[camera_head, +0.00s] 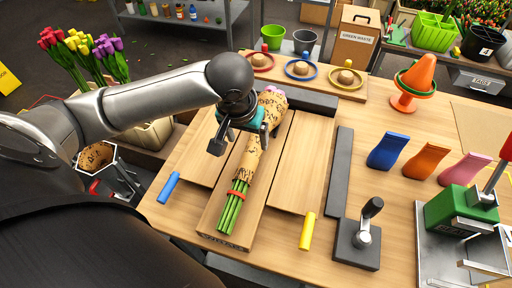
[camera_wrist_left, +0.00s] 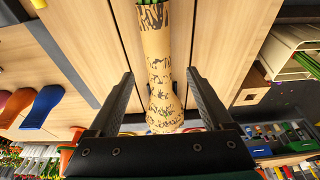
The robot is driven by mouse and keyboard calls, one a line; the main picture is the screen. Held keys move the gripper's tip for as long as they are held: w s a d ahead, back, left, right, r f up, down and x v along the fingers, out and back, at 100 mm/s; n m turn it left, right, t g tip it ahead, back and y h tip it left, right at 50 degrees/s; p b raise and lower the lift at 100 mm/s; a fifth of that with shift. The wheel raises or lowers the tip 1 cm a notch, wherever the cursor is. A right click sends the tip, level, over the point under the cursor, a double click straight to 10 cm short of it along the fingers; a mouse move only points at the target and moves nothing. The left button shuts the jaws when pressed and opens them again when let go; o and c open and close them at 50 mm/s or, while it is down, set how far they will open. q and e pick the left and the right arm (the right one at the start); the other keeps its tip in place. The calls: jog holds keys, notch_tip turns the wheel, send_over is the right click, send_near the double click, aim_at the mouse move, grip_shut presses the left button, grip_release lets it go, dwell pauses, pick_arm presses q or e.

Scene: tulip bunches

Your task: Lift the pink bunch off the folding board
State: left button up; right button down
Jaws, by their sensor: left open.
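The pink bunch (camera_head: 247,168) lies on the folding board (camera_head: 299,170), wrapped in patterned tan paper. Its green stems and red band point to the front, and a little pink shows at its far end. My left gripper (camera_head: 238,142) is over the wrapped part and hides some of it. In the left wrist view the bunch (camera_wrist_left: 158,60) lies between the two open fingers (camera_wrist_left: 160,82), with a gap on each side. The flower heads are hidden in the left wrist view. My right gripper is not in view.
A blue stick (camera_head: 169,187) and a yellow stick (camera_head: 307,231) lie beside the board. A black-handled tool (camera_head: 360,238) and dark bar (camera_head: 340,170) stand to its right. Other tulips (camera_head: 85,50) stand at the left.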

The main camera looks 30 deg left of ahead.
aim_at(253, 147)
pick_arm(q)
jog(key=x, duration=0.3)
jog(key=shift+f+b, duration=0.15)
jog(key=shift+b, duration=0.25)
jog(key=shift+w+f, duration=0.25)
jog(key=shift+f, duration=0.15)
jog(key=shift+w+f+b, duration=0.15)
jog(key=shift+f+b, duration=0.15)
jog(key=shift+f, duration=0.05)
jog(key=b+x, duration=0.1)
jog(key=x, duration=0.3)
jog(key=shift+w+f+b, duration=0.1)
jog(key=shift+w+b, duration=0.25)
jog(key=shift+w, duration=0.05)
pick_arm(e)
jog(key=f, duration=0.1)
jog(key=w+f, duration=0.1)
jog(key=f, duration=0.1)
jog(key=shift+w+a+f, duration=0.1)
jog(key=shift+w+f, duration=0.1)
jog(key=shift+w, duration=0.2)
pick_arm(q)
grip_shut()
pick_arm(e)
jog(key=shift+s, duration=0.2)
